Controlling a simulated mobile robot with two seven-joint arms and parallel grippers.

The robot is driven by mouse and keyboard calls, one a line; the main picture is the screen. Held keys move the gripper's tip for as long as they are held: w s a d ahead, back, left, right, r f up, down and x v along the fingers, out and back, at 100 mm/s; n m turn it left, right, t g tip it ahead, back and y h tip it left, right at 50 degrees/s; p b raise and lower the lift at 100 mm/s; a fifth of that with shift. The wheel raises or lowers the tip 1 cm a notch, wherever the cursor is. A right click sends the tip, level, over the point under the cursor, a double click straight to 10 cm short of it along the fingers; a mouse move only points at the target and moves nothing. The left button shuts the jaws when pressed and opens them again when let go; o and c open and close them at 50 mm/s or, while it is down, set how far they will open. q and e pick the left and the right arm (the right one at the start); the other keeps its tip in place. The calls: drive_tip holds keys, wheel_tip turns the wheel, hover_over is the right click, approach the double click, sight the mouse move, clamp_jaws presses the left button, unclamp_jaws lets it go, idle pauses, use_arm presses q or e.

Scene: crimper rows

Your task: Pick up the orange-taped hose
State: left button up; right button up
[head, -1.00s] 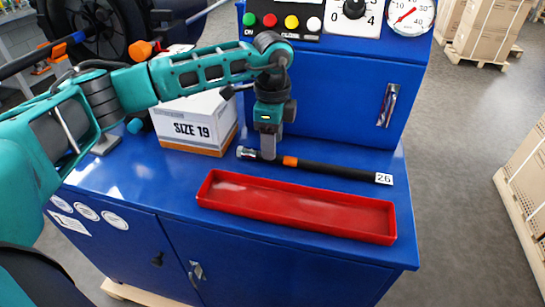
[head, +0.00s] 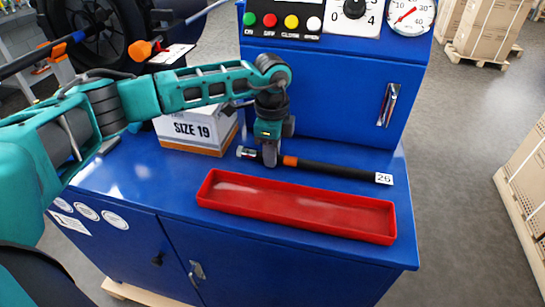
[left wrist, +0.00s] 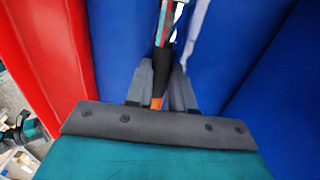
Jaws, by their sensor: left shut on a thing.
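The orange-taped hose (head: 335,171) is a black hose with an orange band, a metal fitting at its left end and a white tag "26" at its right end. It lies on the blue cabinet top behind the red tray (head: 300,220). My left gripper (head: 270,162) points down over the hose, just left of the orange band, and is shut on it. In the left wrist view the hose (left wrist: 161,66) runs between the fingers (left wrist: 160,85), with some orange showing at them. My right gripper is not in view.
A white box marked "SIZE 19" (head: 192,132) stands on the cabinet top (head: 130,180), left of the gripper. The blue machine housing (head: 335,95) with buttons and a gauge rises behind the hose. The red tray is empty.

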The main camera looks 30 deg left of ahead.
use_arm(q)
clamp_jaws()
drive_tip(key=shift+r, duration=0.1)
